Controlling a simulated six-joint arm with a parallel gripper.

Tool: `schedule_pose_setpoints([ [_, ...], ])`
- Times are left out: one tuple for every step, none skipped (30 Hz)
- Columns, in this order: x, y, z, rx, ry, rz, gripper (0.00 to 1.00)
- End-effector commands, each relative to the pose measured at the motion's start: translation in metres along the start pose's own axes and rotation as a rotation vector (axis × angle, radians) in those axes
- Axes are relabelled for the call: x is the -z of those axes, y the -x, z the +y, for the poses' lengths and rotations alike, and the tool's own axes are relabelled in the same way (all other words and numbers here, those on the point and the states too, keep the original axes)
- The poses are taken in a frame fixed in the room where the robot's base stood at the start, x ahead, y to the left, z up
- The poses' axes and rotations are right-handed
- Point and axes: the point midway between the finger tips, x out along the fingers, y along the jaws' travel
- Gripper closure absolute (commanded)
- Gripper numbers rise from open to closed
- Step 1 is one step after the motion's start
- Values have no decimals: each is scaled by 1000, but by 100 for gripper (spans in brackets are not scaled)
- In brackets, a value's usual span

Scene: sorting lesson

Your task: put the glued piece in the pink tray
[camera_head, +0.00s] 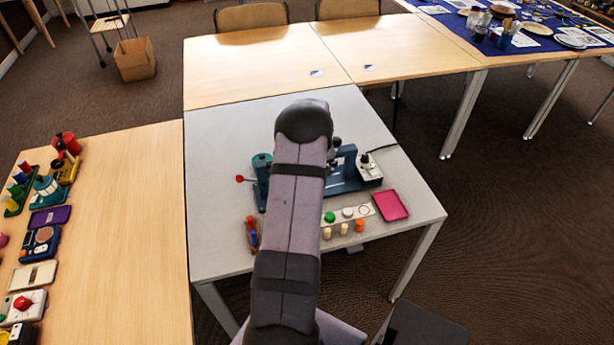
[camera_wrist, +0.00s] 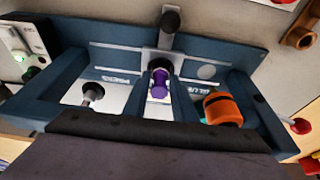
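The pink tray (camera_head: 391,206) lies flat near the right front of the grey table, and its visible floor looks empty. A blue bench fixture (camera_head: 342,186) stands behind it, partly hidden by my arm. In the wrist view the fixture (camera_wrist: 95,25) has bays with lettering, one reading PRESS. A purple piece (camera_wrist: 159,84) sits in its middle bay, below a grey lever. An orange cylinder with a dark band (camera_wrist: 222,108) is in the right bay. I cannot tell which piece is glued.
A white box (camera_head: 369,170) with a knob stands at the fixture's right end. A pale strip with coloured discs (camera_head: 348,213) and several small cylinders (camera_head: 343,229) lie left of the tray. A wooden table (camera_head: 110,230) with other gadgets adjoins at left.

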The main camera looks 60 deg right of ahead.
Motion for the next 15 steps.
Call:
schedule_pose_setpoints([
  [0,0,0,0,0,0,89],
  [0,0,0,0,0,0,90],
  [0,0,0,0,0,0,90],
  [0,0,0,0,0,0,90],
  [0,0,0,0,0,0,91],
  [0,0,0,0,0,0,91],
  [0,0,0,0,0,0,91],
  [0,0,0,0,0,0,91],
  [0,0,0,0,0,0,91],
  [0,0,0,0,0,0,91],
  [0,0,0,0,0,0,91],
  [0,0,0,0,0,0,91],
  [0,0,0,0,0,0,91],
  [0,0,0,0,0,0,91],
  [0,0,0,0,0,0,91],
])
